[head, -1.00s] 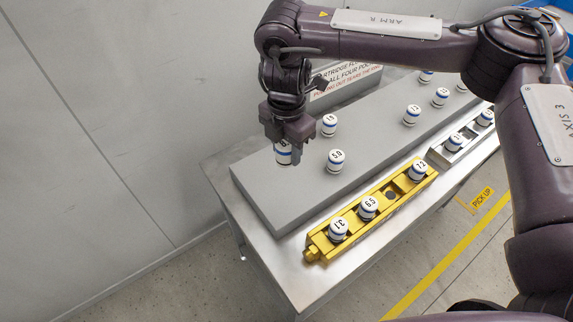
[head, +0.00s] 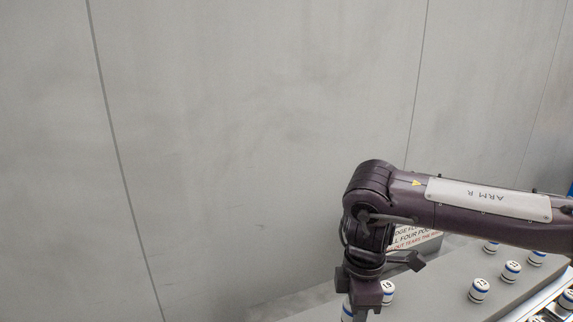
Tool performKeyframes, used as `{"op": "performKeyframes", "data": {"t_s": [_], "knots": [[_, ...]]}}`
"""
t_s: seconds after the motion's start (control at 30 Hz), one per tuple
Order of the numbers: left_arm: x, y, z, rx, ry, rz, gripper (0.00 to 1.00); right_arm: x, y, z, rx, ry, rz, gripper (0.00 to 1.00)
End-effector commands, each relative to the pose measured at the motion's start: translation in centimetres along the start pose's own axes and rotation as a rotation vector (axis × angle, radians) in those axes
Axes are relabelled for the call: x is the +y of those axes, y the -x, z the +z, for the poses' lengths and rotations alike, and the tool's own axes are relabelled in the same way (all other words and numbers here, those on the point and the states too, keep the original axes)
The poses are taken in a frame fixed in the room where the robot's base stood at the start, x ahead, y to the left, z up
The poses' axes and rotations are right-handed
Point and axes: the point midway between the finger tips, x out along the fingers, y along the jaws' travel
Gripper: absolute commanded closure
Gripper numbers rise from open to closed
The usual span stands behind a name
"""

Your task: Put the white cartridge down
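My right gripper (head: 364,306) points down at the bottom edge of the head view, on the arm that comes in from the right. Its fingertips are cut off by the frame, so whether it grips anything is hidden. A white cartridge with a blue band (head: 347,311) shows right beside its fingers, mostly cut off below. Another white cartridge (head: 388,292) stands on the grey deck (head: 436,290) just right of the gripper. My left gripper is out of view.
Several more white cartridges, one of them near the right (head: 479,290), stand on the deck. A warning sign (head: 414,238) is behind my arm. A plain grey wall (head: 250,130) fills most of the view.

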Motion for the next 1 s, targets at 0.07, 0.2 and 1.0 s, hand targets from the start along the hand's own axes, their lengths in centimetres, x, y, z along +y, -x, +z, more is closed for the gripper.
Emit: {"op": "performKeyframes", "data": {"t_s": [0.07,0.2,1.0], "knots": [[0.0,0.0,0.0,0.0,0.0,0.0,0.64,-0.2,-0.2,0.7,0.001,-0.138,-0.001,0.87],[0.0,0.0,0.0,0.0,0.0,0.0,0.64,-0.6,-0.6,1.7,0.001,-0.391,-0.001,0.87],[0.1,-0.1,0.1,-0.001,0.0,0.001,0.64,-2.7,-2.1,5.9,0.001,-1.523,-0.001,0.87]]}}
